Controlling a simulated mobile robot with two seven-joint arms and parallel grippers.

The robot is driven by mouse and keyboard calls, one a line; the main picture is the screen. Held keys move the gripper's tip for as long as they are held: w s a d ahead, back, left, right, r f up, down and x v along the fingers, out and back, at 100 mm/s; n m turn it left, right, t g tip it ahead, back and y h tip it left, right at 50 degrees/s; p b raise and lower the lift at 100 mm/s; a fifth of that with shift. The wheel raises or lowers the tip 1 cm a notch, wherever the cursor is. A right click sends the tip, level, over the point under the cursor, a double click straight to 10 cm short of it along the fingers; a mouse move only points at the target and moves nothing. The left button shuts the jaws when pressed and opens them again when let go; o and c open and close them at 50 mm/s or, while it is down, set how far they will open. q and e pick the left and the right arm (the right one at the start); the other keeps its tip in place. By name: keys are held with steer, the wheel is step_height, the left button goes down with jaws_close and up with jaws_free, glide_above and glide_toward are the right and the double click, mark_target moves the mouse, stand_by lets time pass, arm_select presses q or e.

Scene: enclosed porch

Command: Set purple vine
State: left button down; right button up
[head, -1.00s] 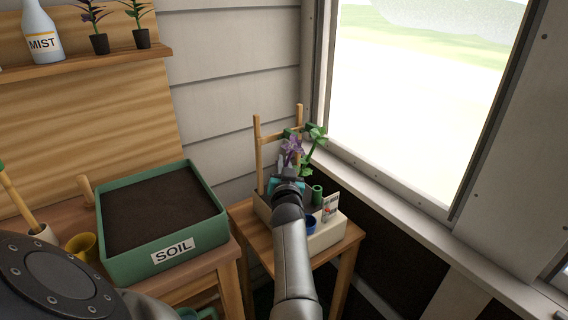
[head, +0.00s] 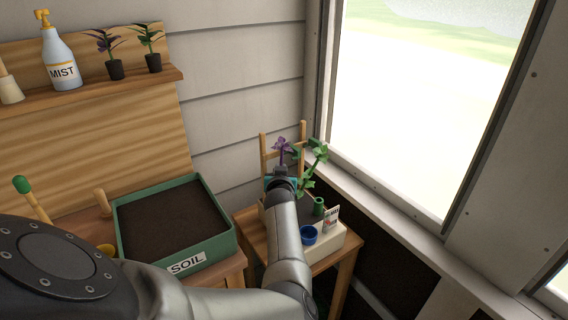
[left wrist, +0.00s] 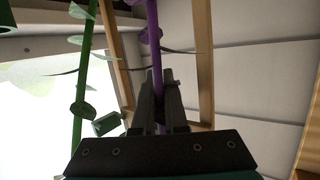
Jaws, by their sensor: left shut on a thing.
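The purple vine (head: 282,147) stands upright in front of the wooden trellis (head: 263,145) on the small corner table. My left gripper (left wrist: 160,78) is shut on its purple stem (left wrist: 155,50), seen in the left wrist view between the trellis rails (left wrist: 204,60). In the head view my left wrist hides the lower vine and much of the planter (head: 325,246). A green vine (head: 318,158) rises just right of the purple one; its stem also shows in the left wrist view (left wrist: 80,100). I cannot tell whether the purple vine touches the trellis. My right gripper is out of view.
A blue pot (head: 309,235), a green cylinder (head: 319,205) and a seed packet (head: 331,218) are at the planter. The window sill (head: 375,185) runs close on the right. A soil tray (head: 228,240) stands left; a shelf (head: 100,92) holds a mist bottle (head: 62,60).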

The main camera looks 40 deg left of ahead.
arm_select(q)
steer(key=shift+w+a+f+n+g+h+p, duration=0.15)
steer(key=shift+a+n+g+h+p, duration=0.2)
steer(key=shift+a+h+p, duration=0.3)
steer(key=shift+a, duration=0.1)
steer(key=c, duration=0.9)
jaws_free()
steer(key=shift+c, duration=0.2)
